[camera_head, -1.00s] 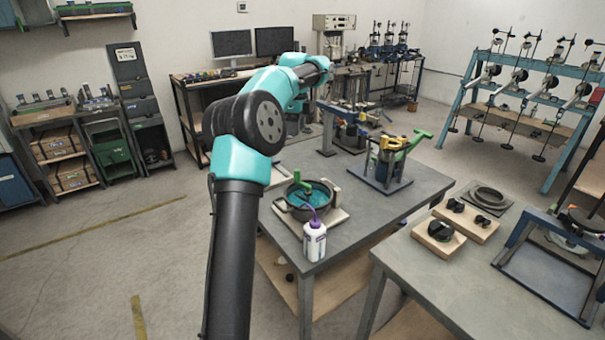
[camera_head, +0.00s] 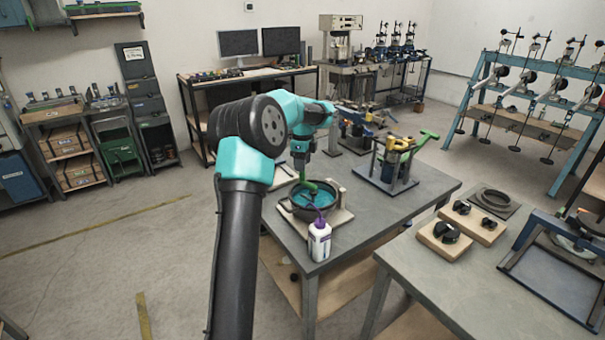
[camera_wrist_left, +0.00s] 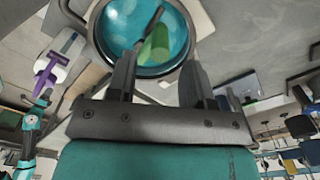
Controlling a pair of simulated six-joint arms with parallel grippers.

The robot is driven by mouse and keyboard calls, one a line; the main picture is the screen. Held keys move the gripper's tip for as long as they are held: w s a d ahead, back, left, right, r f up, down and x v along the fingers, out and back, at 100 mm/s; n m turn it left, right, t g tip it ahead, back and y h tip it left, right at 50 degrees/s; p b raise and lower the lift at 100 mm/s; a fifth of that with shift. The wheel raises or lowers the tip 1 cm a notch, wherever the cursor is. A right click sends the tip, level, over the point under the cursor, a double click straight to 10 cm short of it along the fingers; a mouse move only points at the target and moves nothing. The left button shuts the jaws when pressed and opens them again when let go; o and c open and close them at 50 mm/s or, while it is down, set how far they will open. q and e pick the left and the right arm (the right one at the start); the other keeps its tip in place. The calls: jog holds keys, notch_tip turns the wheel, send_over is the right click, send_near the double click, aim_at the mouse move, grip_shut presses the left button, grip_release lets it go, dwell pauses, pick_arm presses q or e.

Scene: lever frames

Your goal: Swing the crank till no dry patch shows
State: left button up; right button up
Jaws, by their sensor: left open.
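A round dark pan (camera_head: 294,214) with a teal surface inside sits on a pale base on the grey table. A green crank (camera_head: 322,191) stands over it; its green handle (camera_wrist_left: 155,45) shows in the left wrist view. My left gripper (camera_head: 303,168) points down just above the pan. In the left wrist view its open fingers (camera_wrist_left: 160,62) stand on either side of the green handle, and I see no firm contact. The visible teal surface (camera_wrist_left: 113,32) looks even; part is hidden by the crank and fingers.
A white bottle (camera_head: 319,242) with a purple nozzle stands right in front of the pan. A fixture with yellow parts and a green lever (camera_head: 396,160) stands behind right. A small teal arm, likely my right, shows at the left wrist view's edge.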

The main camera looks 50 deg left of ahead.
aim_at(302, 180)
pick_arm(q)
jog(key=shift+f, duration=2.25)
grip_shut()
